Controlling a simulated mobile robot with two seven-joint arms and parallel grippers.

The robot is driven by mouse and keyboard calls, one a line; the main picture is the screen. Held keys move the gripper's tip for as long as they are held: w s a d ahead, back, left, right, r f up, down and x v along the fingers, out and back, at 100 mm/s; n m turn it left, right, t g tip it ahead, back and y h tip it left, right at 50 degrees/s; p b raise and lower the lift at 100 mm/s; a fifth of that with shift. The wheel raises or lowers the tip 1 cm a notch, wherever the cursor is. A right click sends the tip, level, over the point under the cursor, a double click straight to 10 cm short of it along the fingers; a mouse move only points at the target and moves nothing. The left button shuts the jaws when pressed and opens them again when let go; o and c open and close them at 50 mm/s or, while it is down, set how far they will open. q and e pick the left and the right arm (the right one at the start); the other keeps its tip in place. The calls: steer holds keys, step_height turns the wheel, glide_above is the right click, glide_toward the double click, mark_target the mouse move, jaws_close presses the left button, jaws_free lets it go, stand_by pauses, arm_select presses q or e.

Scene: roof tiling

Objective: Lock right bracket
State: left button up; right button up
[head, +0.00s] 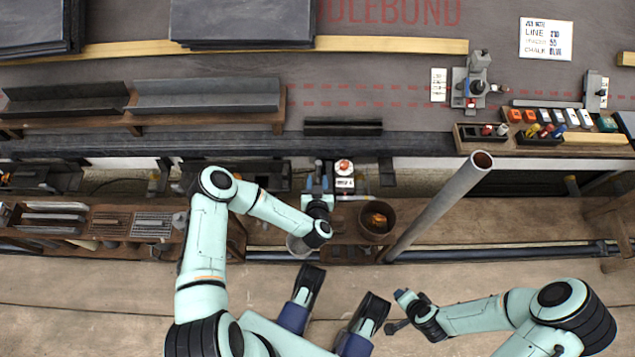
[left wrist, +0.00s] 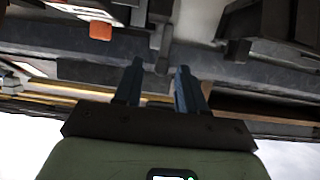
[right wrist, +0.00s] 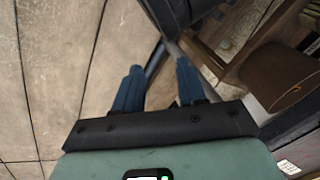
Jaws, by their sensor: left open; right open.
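My left gripper (head: 318,178) reaches the eave edge in the head view, beside a small device with an orange-red top (head: 343,167) and a white label. In the left wrist view its two blue fingers (left wrist: 160,80) are apart with nothing between them, facing a dark metal edge. A dark bracket-like part (head: 386,171) sits at the eave to the right of the device; I cannot tell whether it is the right bracket or whether it is locked. My right gripper (head: 398,308) is low in the head view, away from the eave. Its fingers (right wrist: 160,82) are apart and empty in the right wrist view.
A grey pipe (head: 440,207) slants up in front of the eave. A round brown bucket (head: 377,219) stands left of it. A grey tool (head: 473,82) and a box of coloured pieces (head: 545,137) lie on the roof. Slates (head: 242,22) are stacked at the top.

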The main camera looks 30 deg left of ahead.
arm_select(q)
jaws_close()
